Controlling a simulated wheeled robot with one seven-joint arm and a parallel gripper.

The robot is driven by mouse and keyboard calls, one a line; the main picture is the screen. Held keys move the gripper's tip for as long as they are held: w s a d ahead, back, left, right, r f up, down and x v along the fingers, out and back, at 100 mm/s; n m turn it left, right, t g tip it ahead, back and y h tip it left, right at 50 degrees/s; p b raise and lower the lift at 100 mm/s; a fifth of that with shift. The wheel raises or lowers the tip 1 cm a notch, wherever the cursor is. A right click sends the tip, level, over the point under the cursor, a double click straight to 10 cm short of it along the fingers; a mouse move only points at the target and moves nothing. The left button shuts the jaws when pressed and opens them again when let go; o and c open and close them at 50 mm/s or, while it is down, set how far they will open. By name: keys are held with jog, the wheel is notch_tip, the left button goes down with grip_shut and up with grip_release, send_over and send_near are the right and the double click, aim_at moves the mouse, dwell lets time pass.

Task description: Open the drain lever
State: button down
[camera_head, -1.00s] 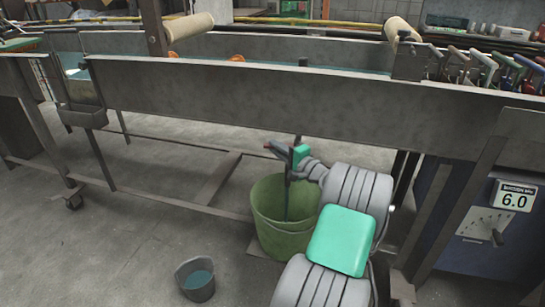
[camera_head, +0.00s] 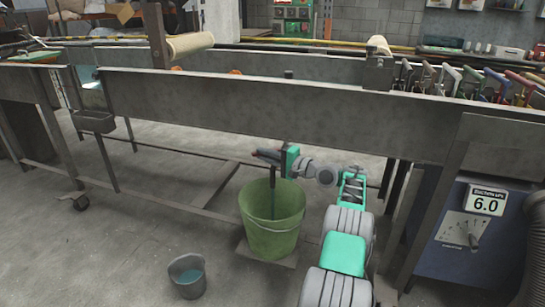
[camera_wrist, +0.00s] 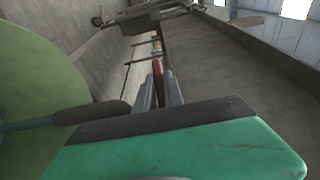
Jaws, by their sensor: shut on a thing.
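The drain lever (camera_wrist: 158,78) shows as a narrow red handle in the wrist view, between the two grey fingers of my gripper (camera_wrist: 160,92). The fingers are shut on it. In the head view my gripper (camera_head: 268,155) is under the trough's long side wall, just above a green bucket (camera_head: 272,238). Only a little red shows at the fingertips there. A thin drain pipe (camera_head: 273,190) runs down into the bucket. The valve body is largely hidden by my gripper, so how far the lever is turned is hard to tell.
The grey trough (camera_head: 240,100) runs across above my gripper. A small grey bucket (camera_head: 187,277) with bluish water stands on the floor to the left. A blue suction unit (camera_head: 465,235) is at the right, below a row of coloured hand tools (camera_head: 480,84).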

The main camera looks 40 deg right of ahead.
jog(key=shift+d, duration=0.25)
jog(key=c, duration=1.7)
grip_release()
jog(key=shift+s+d, duration=0.1)
jog(key=shift+d, duration=0.05)
jog(key=shift+o, duration=1.3)
jog(key=shift+a, duration=0.35)
